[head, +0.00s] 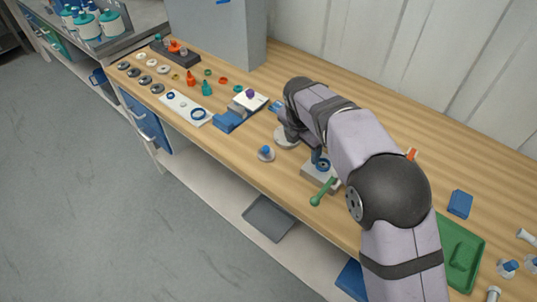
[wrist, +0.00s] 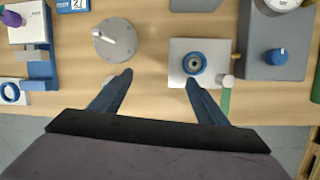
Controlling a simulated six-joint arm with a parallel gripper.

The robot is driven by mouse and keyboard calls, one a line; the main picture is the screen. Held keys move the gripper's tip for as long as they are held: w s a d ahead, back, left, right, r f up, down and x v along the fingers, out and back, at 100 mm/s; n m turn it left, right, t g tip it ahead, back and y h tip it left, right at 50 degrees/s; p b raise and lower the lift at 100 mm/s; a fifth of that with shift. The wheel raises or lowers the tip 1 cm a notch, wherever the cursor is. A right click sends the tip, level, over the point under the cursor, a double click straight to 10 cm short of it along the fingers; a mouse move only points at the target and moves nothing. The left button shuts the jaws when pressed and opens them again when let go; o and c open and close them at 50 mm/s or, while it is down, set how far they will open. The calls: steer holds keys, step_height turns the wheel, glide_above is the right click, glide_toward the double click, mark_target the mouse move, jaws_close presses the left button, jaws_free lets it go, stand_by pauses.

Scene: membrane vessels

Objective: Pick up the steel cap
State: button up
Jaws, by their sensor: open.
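My gripper (wrist: 159,78) is open and empty above the bench, its two blue fingers apart with bare wood between them. In the head view my arm mostly hides it. Several small steel-coloured round pieces (head: 145,80) lie in rows at the far left of the bench, well away from my gripper. I cannot tell for sure which piece is the steel cap. A grey round plate (wrist: 115,40) with a pale pointer lies just beyond the left finger. A square steel block (wrist: 176,50) with a blue ring (wrist: 194,64) sits by the right finger.
A green-handled lever (head: 322,192) is at the block's front. A small disc with a blue knob (head: 266,150) stands near the front edge. A blue stand (head: 229,121) is left, a grey gauge box (wrist: 258,60) right. A green tray (head: 478,250) lies far right.

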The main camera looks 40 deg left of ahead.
mark_target(266, 148)
steer(key=s+a+n, duration=0.1)
steer(key=a+n, duration=0.1)
steer(key=a, duration=0.1)
steer(key=s+a+f+n+y, duration=0.1)
steer(key=s+a+n, duration=0.1)
steer(key=a+n, duration=0.1)
steer(key=s+a+n, duration=0.2)
steer(key=a, duration=0.3)
steer(key=shift+a+f+t, duration=0.1)
steer(key=shift+f+t, duration=0.15)
steer(key=shift+t, duration=0.05)
steer(key=shift+x, duration=1.05)
steer(key=shift+d+p+x, duration=0.15)
steer(key=shift+p+x, duration=0.5)
steer(key=shift+x, duration=0.25)
steer(key=shift+d+p+x, duration=0.1)
steer(key=shift+p+x, duration=0.5)
steer(key=shift+x, duration=1.15)
steer(key=shift+w+d, duration=0.1)
steer(key=shift+w, duration=0.05)
steer(key=shift+r, duration=0.1)
steer(key=c, duration=1.3)
